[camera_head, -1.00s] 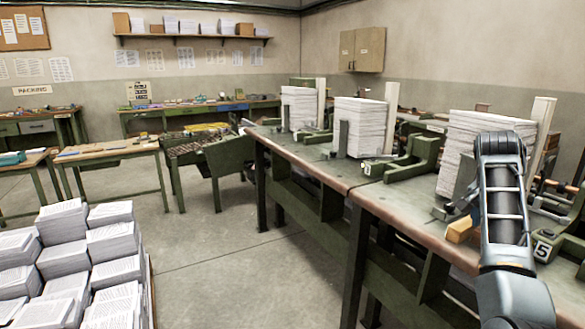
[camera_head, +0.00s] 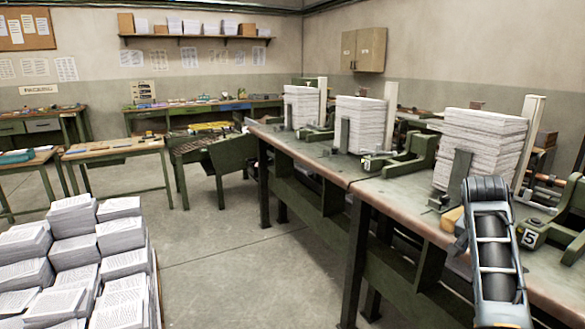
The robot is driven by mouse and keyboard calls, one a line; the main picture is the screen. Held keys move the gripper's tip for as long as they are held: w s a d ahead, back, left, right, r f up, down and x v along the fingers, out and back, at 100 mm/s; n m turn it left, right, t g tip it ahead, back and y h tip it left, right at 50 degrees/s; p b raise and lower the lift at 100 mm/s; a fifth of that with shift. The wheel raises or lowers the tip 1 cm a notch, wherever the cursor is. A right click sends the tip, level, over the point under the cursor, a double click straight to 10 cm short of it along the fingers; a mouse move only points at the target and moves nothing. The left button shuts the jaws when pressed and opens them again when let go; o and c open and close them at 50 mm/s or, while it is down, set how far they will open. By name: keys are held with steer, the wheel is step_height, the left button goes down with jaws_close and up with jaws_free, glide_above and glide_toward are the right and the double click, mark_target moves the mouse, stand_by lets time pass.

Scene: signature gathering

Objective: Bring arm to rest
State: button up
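My arm (camera_head: 492,245) reaches up from the lower right edge, in front of the near bench. Its upper end is beside the nearest paper stack's green upright. My gripper cannot be made out; the arm links hide that area. The nearest tall paper stack (camera_head: 478,150) stands upright on the green bench (camera_head: 325,166), between a green upright and a pale post. Two more paper stacks (camera_head: 361,126) (camera_head: 301,107) stand farther along the bench. I see no paper held by the arm.
A block of many paper piles (camera_head: 75,250) fills the lower left. A green stand marked 5 (camera_head: 530,238) is right of my arm. The floor (camera_head: 225,255) between is clear. Work tables (camera_head: 115,148) stand at the back left.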

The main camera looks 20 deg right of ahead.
steer(key=s+a+f+n+t+h, duration=0.1)
steer(key=s+a+f+n+t, duration=0.3)
steer(key=a+f, duration=0.85)
steer(key=s+a+f+n+t+y, duration=0.1)
steer(key=s+a+f+n+t, duration=0.35)
steer(key=s+a, duration=0.6)
steer(key=s+a+r+n+t+y, duration=0.25)
steer(key=s+a+r+n, duration=0.2)
steer(key=s+a, duration=0.65)
steer(key=s+a+r+n+t+y, duration=0.1)
steer(key=s+a+r, duration=0.3)
steer(key=s+r, duration=0.1)
steer(key=s+a+r+n+t+y, duration=0.1)
steer(key=s+a+r+y, duration=0.1)
steer(key=s+r, duration=0.3)
step_height(320, 180, up, 4)
steer(key=shift+s+a+f+t, duration=0.15)
steer(key=shift+a+f+t, duration=0.2)
steer(key=shift+a, duration=0.55)
